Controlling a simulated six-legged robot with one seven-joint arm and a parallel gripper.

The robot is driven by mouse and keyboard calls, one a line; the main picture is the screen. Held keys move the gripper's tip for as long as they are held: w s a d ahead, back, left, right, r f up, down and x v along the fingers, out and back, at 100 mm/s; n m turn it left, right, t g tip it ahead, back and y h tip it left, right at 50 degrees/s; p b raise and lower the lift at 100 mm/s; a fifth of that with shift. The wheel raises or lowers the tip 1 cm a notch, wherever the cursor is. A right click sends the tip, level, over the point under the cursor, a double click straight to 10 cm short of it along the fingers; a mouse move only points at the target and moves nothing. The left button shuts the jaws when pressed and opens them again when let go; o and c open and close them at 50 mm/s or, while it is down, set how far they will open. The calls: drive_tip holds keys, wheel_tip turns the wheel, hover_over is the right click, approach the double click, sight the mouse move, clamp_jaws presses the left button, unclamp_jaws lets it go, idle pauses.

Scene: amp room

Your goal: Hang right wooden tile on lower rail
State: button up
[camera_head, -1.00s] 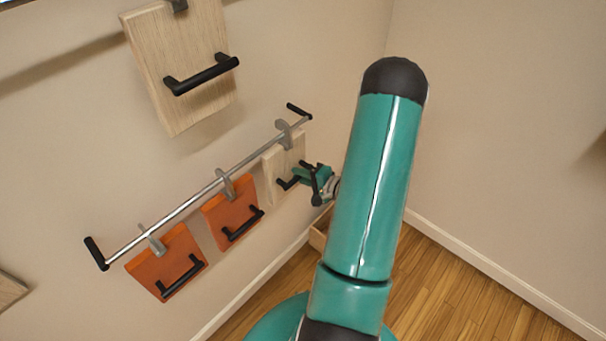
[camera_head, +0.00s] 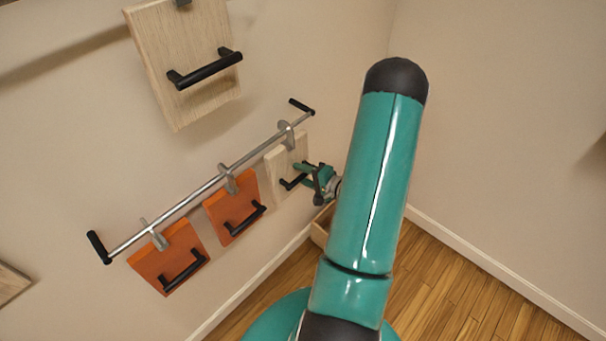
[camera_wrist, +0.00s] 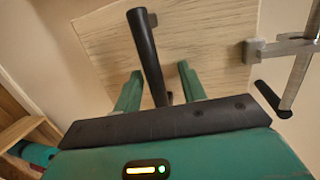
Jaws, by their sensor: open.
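The right wooden tile (camera_head: 277,168) is pale wood with a black bar handle (camera_head: 291,184). It hangs by a grey hook at the right end of the lower metal rail (camera_head: 205,187). My gripper (camera_head: 307,171) is at this tile's handle. In the wrist view my gripper (camera_wrist: 158,82) is open, with one green finger on each side of the black handle (camera_wrist: 147,50). The fingers look apart from the handle. The wooden tile (camera_wrist: 205,35) fills the upper middle there, with its grey hook (camera_wrist: 280,47) at the right.
Two orange tiles (camera_head: 170,259) (camera_head: 232,207) hang on the same rail to the left. A larger wooden tile (camera_head: 185,60) with a black handle hangs higher up. A wooden box (camera_head: 321,229) stands below, near the wall corner. The floor (camera_head: 450,285) at right is clear.

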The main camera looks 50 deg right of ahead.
drive_tip(key=v, duration=1.3)
drive_tip(key=shift+s, duration=0.35)
drive_tip(key=shift+r, duration=0.1)
drive_tip(key=w+a+r+n+g+y, duration=0.45)
drive_tip(key=a+r, duration=0.25)
drive_tip(key=a, duration=0.3)
drive_tip(key=w+a+r+n+g+y, duration=0.3)
drive_tip(key=a+r+n+g, duration=0.3)
drive_tip(key=a, duration=0.5)
drive_tip(key=s+a+r+n+h, duration=0.3)
drive_tip(key=a+r+h, duration=0.2)
drive_tip(key=a+r, duration=0.1)
drive_tip(key=s+a+r+n+h, duration=0.2)
drive_tip(key=a+r+n+h, duration=0.1)
drive_tip(key=a+r+h, duration=0.2)
wheel_tip(320, 180, up, 5)
drive_tip(key=shift+s+a+f+t, duration=0.2)
drive_tip(key=shift+s+a+t, duration=0.2)
drive_tip(key=shift+a, duration=0.7)
